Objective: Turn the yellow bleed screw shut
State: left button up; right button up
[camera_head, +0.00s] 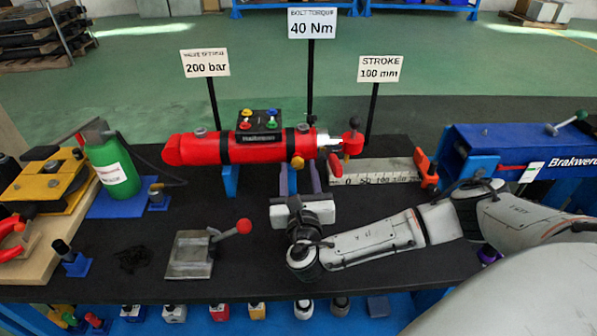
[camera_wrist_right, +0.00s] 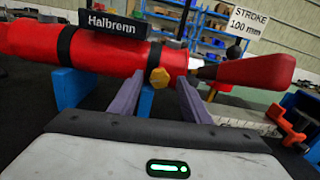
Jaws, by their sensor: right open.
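The yellow bleed screw (camera_head: 297,162) sits on the front side of the red cylinder (camera_head: 257,149), near its right end. In the right wrist view the yellow screw (camera_wrist_right: 159,77) shows as a small faceted knob between my purple fingers. My right gripper (camera_head: 303,178) is open in front of the cylinder, with its fingers pointing at it. The fingers (camera_wrist_right: 162,92) stand apart on either side of the screw, with visible gaps; I cannot tell how far they reach past it. My left gripper is not in view.
A red handle (camera_wrist_right: 255,73) sticks out close right of my fingers. Blue supports (camera_head: 230,180) hold the cylinder. A steel block with a red-knobbed lever (camera_head: 243,226) lies front left. A ruler (camera_head: 375,171) is to the right, a green bottle (camera_head: 112,168) left.

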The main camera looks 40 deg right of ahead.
jog(key=c, duration=1)
jog(key=shift+c, duration=0.2)
